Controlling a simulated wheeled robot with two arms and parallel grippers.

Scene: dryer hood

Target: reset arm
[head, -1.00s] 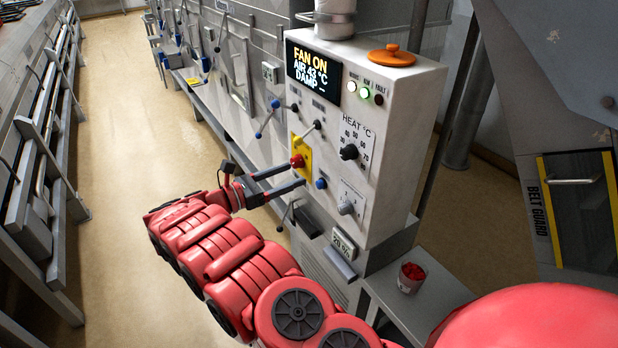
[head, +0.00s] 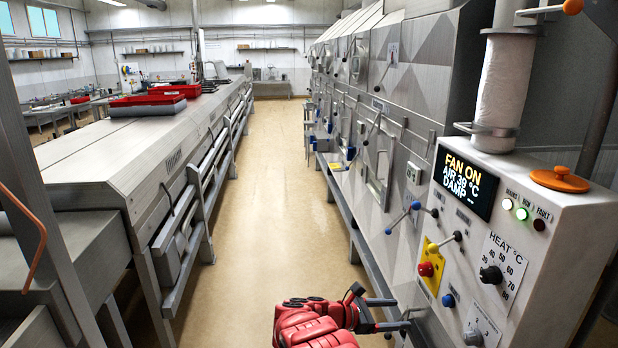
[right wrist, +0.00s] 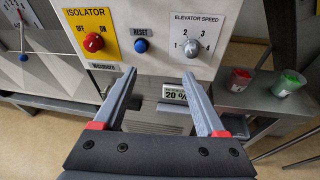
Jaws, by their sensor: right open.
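My right gripper (head: 403,314) is at the bottom of the head view, below and left of the control box's front, with its two fingers apart. In the right wrist view it is open (right wrist: 159,73), with nothing between the fingers. Beyond the fingertips is the control panel (right wrist: 155,64). It has a red isolator knob (right wrist: 93,42) on a yellow plate, a blue reset button (right wrist: 141,45) and a grey elevator speed knob (right wrist: 192,48). The blue button also shows in the head view (head: 448,300). My left gripper is in neither view.
The display (head: 465,183) reads FAN ON, AIR 39 °C, DAMP. An orange lid (head: 559,181) sits on the box. A red cup (right wrist: 239,79) and a green cup (right wrist: 288,84) stand on a side shelf. The aisle floor (head: 265,180) is clear.

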